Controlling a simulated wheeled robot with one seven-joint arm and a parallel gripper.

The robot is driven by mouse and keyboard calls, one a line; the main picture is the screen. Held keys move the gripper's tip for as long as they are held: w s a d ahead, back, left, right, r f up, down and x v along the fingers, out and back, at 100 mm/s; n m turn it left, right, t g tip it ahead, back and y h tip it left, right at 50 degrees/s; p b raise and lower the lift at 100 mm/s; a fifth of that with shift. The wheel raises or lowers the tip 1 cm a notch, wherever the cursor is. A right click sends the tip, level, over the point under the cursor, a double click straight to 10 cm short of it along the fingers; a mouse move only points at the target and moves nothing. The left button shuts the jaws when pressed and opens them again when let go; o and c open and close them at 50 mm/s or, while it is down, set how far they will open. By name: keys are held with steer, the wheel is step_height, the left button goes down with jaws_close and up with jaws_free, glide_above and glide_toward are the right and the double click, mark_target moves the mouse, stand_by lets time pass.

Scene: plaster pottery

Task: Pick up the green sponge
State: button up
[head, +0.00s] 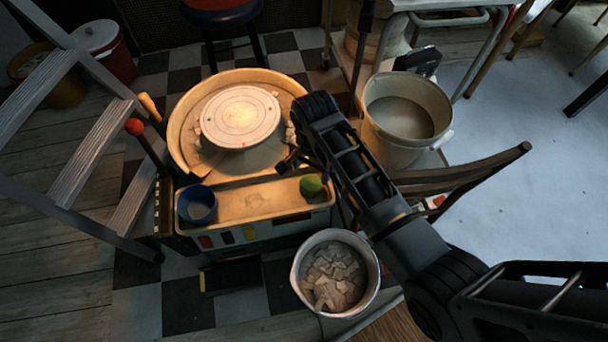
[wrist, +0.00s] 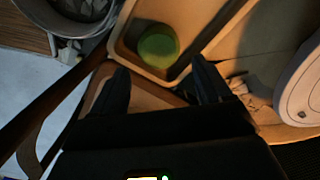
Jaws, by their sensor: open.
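The green sponge (head: 310,186) lies at the right end of the cream tray (head: 253,203) at the front of the pottery wheel. In the wrist view the sponge (wrist: 158,47) sits in the tray's corner, beyond and between my fingertips. My gripper (head: 287,163) is open and empty, just behind and to the left of the sponge in the head view. In the wrist view its two dark fingers (wrist: 160,78) are spread apart, and neither visibly touches the sponge.
A blue cup (head: 197,204) stands at the tray's left end. The wheel head (head: 240,116) sits behind the tray. A bucket of plaster pieces (head: 336,274) stands in front, and a large pale bucket (head: 406,118) and a wooden chair (head: 465,172) are at right. A ladder (head: 85,130) stands at left.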

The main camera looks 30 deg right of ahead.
mark_target(311, 182)
step_height(311, 182, down, 8)
steer(key=shift+s+a+r+b, duration=0.1)
steer(key=shift+r+b, duration=0.1)
steer(key=shift+b, duration=1)
steer(key=c, duration=0.8)
step_height(311, 182, up, 10)
steer(key=p, duration=0.3)
